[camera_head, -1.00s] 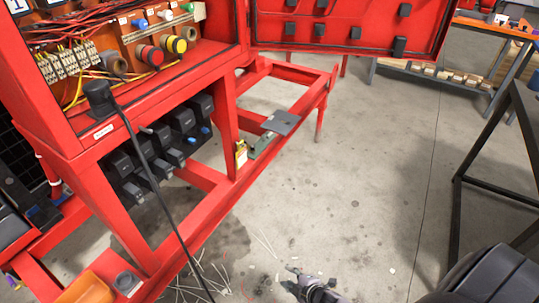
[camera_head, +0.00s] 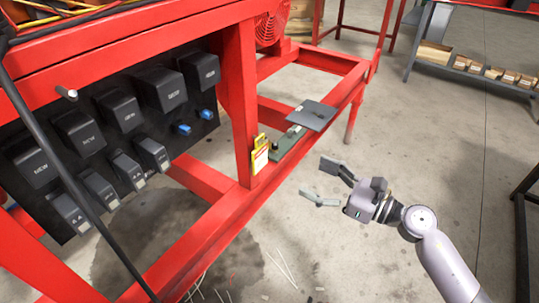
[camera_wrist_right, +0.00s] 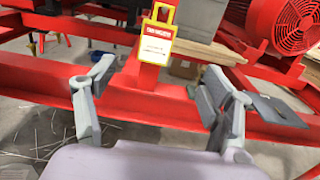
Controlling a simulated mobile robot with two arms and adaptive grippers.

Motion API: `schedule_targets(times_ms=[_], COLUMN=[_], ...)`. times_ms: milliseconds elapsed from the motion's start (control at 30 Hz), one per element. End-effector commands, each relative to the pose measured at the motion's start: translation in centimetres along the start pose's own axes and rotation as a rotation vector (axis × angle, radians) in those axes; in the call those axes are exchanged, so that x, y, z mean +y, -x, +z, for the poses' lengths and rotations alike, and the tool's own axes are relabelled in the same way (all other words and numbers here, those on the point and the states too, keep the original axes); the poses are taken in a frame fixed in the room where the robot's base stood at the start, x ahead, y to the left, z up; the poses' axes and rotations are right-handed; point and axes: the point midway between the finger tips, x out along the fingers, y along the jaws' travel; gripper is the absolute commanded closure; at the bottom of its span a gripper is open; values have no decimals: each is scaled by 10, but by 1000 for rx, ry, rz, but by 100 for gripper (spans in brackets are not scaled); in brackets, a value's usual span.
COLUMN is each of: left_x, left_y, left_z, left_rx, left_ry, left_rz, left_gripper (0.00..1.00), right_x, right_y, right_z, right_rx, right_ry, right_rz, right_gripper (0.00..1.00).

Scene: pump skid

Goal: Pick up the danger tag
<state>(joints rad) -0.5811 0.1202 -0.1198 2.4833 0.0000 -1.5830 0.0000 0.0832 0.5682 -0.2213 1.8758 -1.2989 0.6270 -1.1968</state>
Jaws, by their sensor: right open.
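The danger tag (camera_head: 260,156) is a small yellow-edged tag with a white face and red header. It stands upright against the red post, at the lower rail of the skid. In the right wrist view the tag (camera_wrist_right: 157,42) is upright at top centre, beyond the fingertips and between their lines. My right gripper (camera_head: 320,180) is open and empty, to the right of the tag in the head view and apart from it. Its two spread fingers also show in the right wrist view (camera_wrist_right: 145,92). My left gripper is not in view.
A grey-green block (camera_head: 287,143) and a dark flat plate (camera_head: 312,114) sit on the red rail (camera_head: 222,216) just beyond the tag. Black labelled boxes (camera_head: 82,131) hang at left, with a black cable before them.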

Motion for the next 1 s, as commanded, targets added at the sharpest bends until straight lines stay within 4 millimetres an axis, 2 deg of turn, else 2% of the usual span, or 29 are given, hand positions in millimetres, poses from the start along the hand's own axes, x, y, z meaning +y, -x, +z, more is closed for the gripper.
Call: schedule_targets(times_ms=[200,400,700,1000], left_x=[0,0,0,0], left_y=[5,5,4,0], left_z=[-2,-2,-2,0], left_rx=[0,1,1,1], left_ry=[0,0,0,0], left_rz=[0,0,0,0], left_gripper=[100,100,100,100], right_x=[0,0,0,2], right_y=[-49,-89,-113,-154], right_z=[3,2,-1,-6], right_rx=[-6,-4,-3,-4], right_ry=[-6,-7,-8,-8], right_rz=[-1,-1,-2,-3], right_gripper=[25,25,25,25])
